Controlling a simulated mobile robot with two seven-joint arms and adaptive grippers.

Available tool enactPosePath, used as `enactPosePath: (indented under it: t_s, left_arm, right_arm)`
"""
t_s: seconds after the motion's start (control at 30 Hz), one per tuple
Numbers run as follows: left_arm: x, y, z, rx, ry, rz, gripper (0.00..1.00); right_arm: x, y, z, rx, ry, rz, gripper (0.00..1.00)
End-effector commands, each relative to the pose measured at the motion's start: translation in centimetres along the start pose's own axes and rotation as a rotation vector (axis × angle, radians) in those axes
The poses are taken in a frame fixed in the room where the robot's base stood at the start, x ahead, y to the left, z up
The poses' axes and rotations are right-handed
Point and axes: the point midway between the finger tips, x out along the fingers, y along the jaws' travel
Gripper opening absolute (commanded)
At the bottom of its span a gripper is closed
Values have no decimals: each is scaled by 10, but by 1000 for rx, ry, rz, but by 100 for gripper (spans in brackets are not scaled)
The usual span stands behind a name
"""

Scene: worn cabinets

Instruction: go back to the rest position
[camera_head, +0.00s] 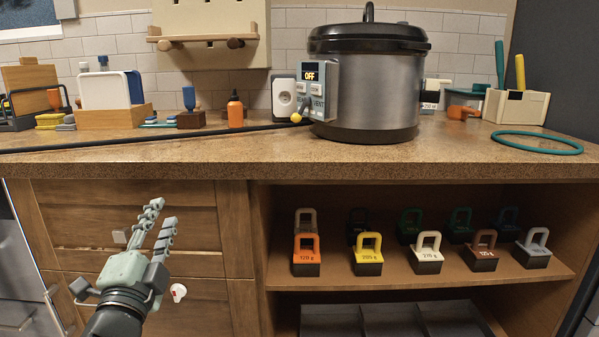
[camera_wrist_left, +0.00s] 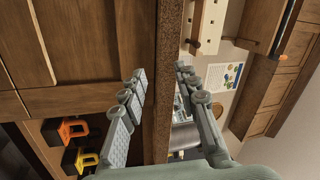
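My left gripper (camera_head: 158,226) is in front of the wooden cabinet doors (camera_head: 130,235) at the lower left in the head view. Its fingers point up, with a gap between them, and nothing is held. In the left wrist view the left gripper (camera_wrist_left: 160,95) also shows its two fingers spread apart, with the counter edge seen between them. My right gripper does not show in either view.
The counter (camera_head: 230,150) carries a large pot (camera_head: 375,90) reading OFF, an orange bottle (camera_head: 235,110) and a teal ring (camera_head: 537,142). The open shelf (camera_head: 400,268) below holds several handled weights, including an orange one (camera_head: 306,248) and a yellow one (camera_head: 368,250).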

Motion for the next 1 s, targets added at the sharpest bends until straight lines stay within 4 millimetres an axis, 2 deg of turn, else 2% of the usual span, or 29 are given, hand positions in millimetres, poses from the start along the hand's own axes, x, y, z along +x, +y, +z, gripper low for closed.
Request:
enactPosePath:
  t_s: [0.03, 0.13, 0.2, 0.33, 0.5, 0.8, 0.83, 0.87, 1.0]
  left_arm:
    - [-21, 29, 21, -116, -96, 97, 31]
    - [-67, 82, 54, -321, -282, 272, 31]
    - [-104, 115, 69, -442, -408, 386, 31]
    - [-167, 158, 83, -600, -599, 555, 31]
    - [-231, 190, 85, -722, -777, 708, 31]
    - [-317, 214, 77, -845, -1001, 897, 31]
    - [-324, 216, 77, -854, -1021, 912, 31]
    - [-320, 219, 80, -845, -1031, 916, 31]
    - [-327, 246, 95, -822, -1087, 949, 31]
  right_arm:
    - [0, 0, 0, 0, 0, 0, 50]
    - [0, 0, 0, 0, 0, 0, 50]
    - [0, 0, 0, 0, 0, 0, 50]
    - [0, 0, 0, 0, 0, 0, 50]
    - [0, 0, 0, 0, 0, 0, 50]
    - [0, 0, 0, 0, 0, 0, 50]
    - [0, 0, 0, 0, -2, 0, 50]
    - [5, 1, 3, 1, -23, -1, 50]
    - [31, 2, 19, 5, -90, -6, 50]
